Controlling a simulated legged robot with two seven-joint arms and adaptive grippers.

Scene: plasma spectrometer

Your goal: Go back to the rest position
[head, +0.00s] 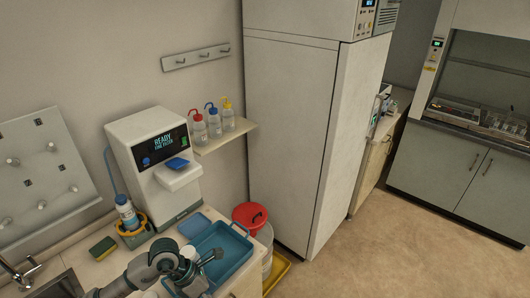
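My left arm (141,271) comes in from the bottom left over the counter. My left gripper (212,256) is small in the picture, above the blue tray (236,232) at the counter's front. I cannot tell whether its fingers are open or shut, and I see nothing clearly held in it. The arm and gripper hide part of the tray. My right gripper is not in view.
A red-lidded bin (250,215) stands right of the counter. A tall cabinet (287,125) rises behind it. Open floor (405,245) lies to the right.

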